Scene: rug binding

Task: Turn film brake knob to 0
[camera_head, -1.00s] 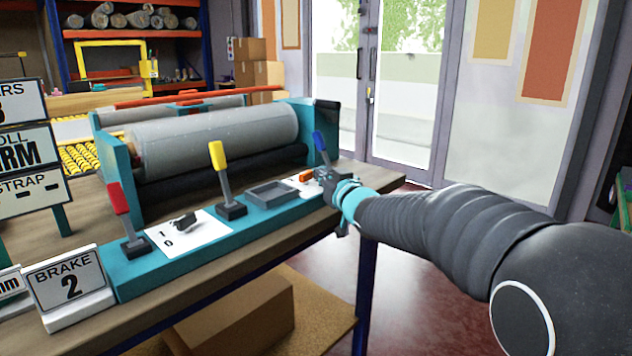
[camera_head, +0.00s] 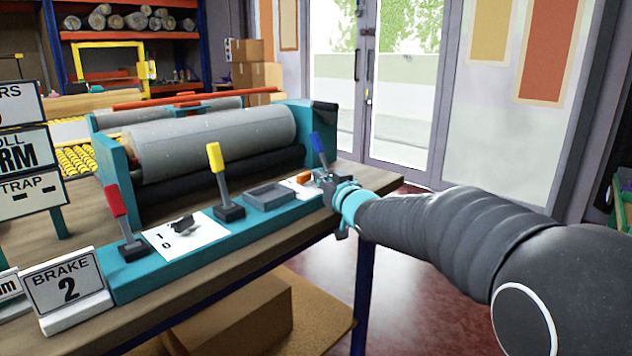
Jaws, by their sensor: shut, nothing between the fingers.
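A dark knob (camera_head: 183,225) sits on a white plate (camera_head: 205,238) on the teal control panel, with a "1" and a "0" printed at its left. Whether this is the film brake knob is not clear. A sign (camera_head: 66,289) at the left end of the panel reads "BRAKE 2". My gripper (camera_head: 322,177) is at the panel's right end, beside the blue-handled lever (camera_head: 319,146) and the orange switch (camera_head: 304,178). It is shut with nothing held; its fingertips are small and partly hidden against the panel. Any knob under it cannot be made out.
A red lever (camera_head: 117,205) and a yellow lever (camera_head: 217,165) stand up from the panel (camera_head: 140,276). A shallow grey tray (camera_head: 269,195) lies between the yellow lever and my gripper. A large grey roll (camera_head: 210,143) is behind.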

